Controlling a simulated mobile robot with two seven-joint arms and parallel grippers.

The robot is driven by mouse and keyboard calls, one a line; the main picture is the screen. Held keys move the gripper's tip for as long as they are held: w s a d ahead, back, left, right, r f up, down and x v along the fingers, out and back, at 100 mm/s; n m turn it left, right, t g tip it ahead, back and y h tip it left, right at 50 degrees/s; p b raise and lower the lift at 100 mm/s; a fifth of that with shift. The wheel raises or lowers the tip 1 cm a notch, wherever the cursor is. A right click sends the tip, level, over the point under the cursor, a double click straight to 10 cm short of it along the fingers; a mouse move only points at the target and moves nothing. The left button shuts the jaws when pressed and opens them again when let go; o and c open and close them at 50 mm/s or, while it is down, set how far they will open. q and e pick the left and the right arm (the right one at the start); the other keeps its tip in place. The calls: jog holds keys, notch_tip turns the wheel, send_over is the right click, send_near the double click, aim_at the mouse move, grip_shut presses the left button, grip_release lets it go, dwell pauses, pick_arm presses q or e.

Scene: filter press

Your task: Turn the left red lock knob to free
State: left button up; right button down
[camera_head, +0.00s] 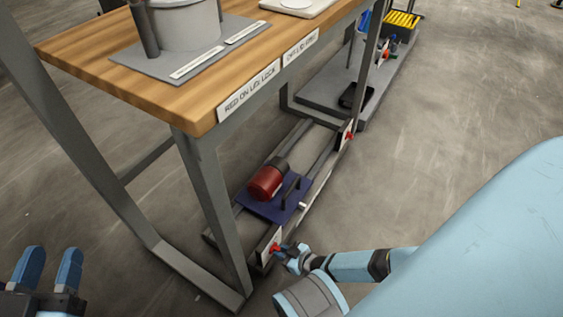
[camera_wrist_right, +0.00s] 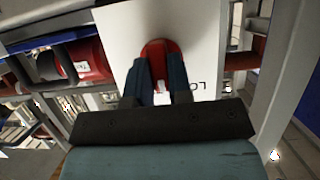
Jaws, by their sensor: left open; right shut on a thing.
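The left red lock knob (camera_head: 275,247) sits on a white plate (camera_head: 266,243) at the near end of the low rail frame under the bench. My right gripper (camera_head: 284,250) is at this knob. In the right wrist view the red knob (camera_wrist_right: 160,47) sits between the two blue fingers of my right gripper (camera_wrist_right: 160,75), which are shut on it. The white plate behind it bears partly hidden lettering. The knob's turn angle is hard to tell. My left gripper (camera_head: 48,268) is open and empty at the lower left, far from the knob.
A wooden-topped bench (camera_head: 120,80) with grey legs stands over the left part. A red motor (camera_head: 267,180) on a blue plate (camera_head: 272,203) sits on the rail frame. Another red knob (camera_head: 349,135) is at the frame's far end. The floor on the right is clear.

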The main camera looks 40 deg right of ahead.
jog(key=shift+w+d+f+m+g+y, duration=0.1)
jog(key=shift+m+g+y, duration=0.1)
jog(key=shift+m+y, duration=0.85)
jog(key=shift+d+m+g+y, duration=0.15)
jog(key=shift+m+y, duration=0.5)
jog(key=shift+m, duration=0.7)
jog(key=c, duration=1)
grip_release()
jog(key=shift+c, duration=0.2)
